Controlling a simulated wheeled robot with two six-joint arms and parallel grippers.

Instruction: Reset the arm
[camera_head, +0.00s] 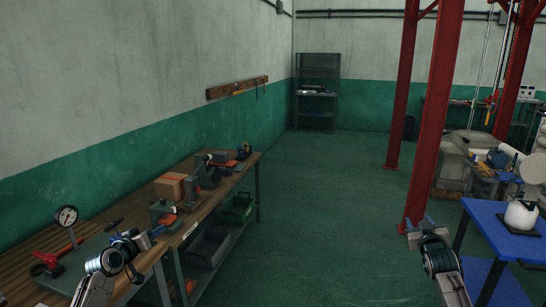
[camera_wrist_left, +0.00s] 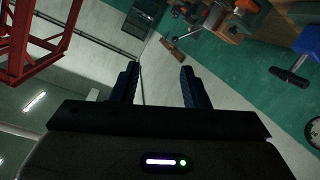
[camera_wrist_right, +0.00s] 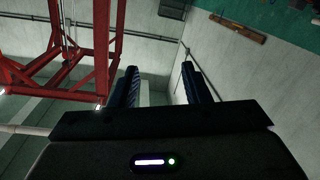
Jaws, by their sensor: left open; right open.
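My left gripper (camera_head: 152,236) is at the lower left of the head view, in front of the wooden workbench (camera_head: 90,232). In the left wrist view its two dark fingers (camera_wrist_left: 160,88) stand apart with nothing between them. My right gripper (camera_head: 420,226) is at the lower right of the head view, over the green floor and left of a blue table (camera_head: 490,218). In the right wrist view its fingers (camera_wrist_right: 160,86) are apart and empty.
The workbench holds a dial gauge (camera_head: 67,216), a cardboard box (camera_head: 171,186) and several tools. A white jug (camera_head: 521,214) stands on the blue table. A red steel column (camera_head: 432,130) rises behind my right gripper. The floor (camera_head: 320,220) between bench and column is clear.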

